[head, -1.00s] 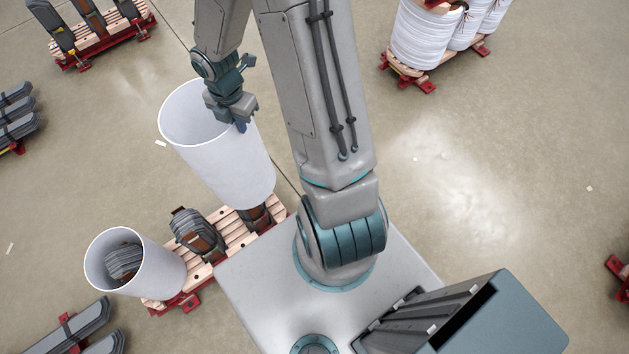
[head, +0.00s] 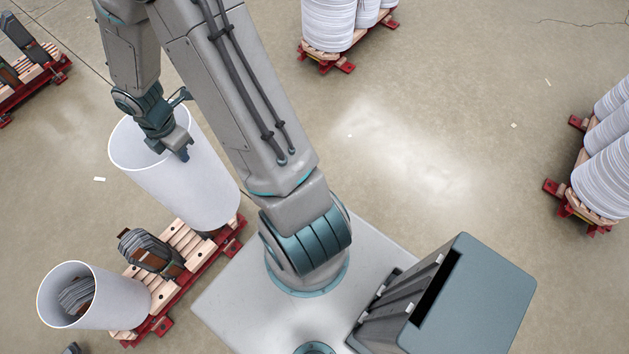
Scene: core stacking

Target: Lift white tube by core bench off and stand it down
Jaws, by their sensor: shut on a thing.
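A tall white tube (head: 195,180), open at the top, is held by its near right rim in my gripper (head: 179,149). My gripper is shut on that rim. The tube leans in the picture, and its lower end overlaps the right end of the wooden core bench (head: 177,285) with red feet. Its lower edge hides what is under it; I cannot tell whether it touches the bench. A bare dark core (head: 151,252) stands mid-bench. A second, shorter-looking white tube (head: 112,300) stands around another dark core (head: 77,295) at the bench's left end.
A pallet of dark cores (head: 30,72) stands at the upper left. Pallets of white ribbed stacks stand at the top (head: 327,25) and right edge (head: 603,175). The floor (head: 420,150) between them is clear. My base lies close beside the bench.

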